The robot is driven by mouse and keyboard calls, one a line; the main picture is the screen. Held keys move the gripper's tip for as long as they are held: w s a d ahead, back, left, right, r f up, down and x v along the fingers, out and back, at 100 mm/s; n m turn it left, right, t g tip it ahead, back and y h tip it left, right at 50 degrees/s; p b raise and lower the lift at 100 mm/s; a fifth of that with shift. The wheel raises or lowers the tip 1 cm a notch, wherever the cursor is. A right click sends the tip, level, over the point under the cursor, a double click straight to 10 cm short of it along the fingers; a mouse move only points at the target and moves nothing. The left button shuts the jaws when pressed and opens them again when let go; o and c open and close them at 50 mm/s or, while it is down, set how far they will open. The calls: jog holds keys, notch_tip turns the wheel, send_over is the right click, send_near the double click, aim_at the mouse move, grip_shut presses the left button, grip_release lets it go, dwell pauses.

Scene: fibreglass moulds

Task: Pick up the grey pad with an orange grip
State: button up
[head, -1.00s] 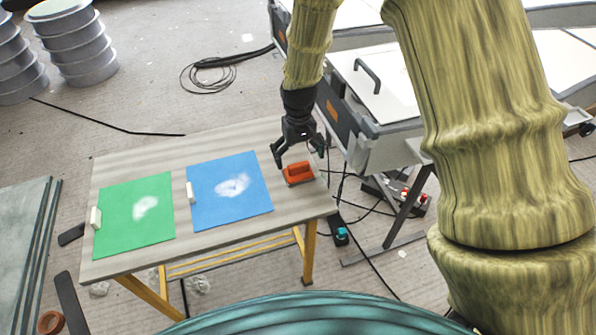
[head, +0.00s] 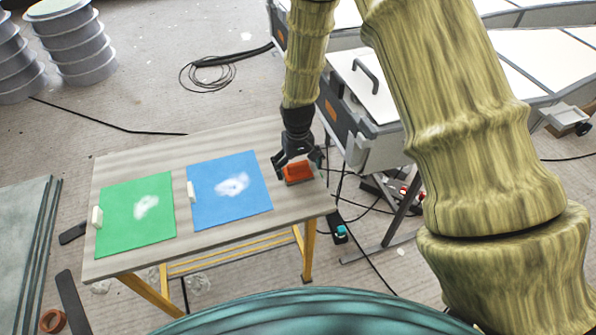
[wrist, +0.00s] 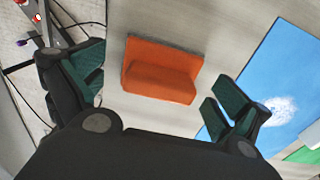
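The pad with the orange grip (head: 298,171) lies at the right end of the table, beside the blue sheet. In the wrist view, its orange grip (wrist: 160,70) fills the middle, between my fingers and a little beyond them. The grey pad underneath is hard to make out there. My gripper (head: 298,166) is just above the pad, pointing down. In the wrist view my gripper (wrist: 165,95) is open, with one dark green fingertip on each side of the orange grip, both apart from it.
A blue sheet (head: 245,200) and a green sheet (head: 125,225), each with a white patch and a small white block at its left edge, lie on the table (head: 215,236). A white-topped machine (head: 375,90) stands close behind the table's right end. Cables lie on the floor.

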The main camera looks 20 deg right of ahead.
aim_at(299, 165)
jog(key=c, duration=1.3)
jog(key=shift+c, duration=0.2)
jog(key=shift+r, duration=0.55)
jog(key=shift+s+r+b, duration=0.15)
jog(key=shift+r+b, duration=0.1)
jog(key=shift+r, duration=0.35)
jog(key=shift+s+r+b, duration=0.15)
jog(key=shift+r+b, duration=0.05)
jog(key=shift+r, duration=0.4)
jog(key=s+d+r+b, duration=0.1)
jog(key=s+b, duration=0.1)
jog(key=s, duration=1.3)
jog(key=shift+s+r, duration=0.15)
jog(key=shift+r, duration=0.1)
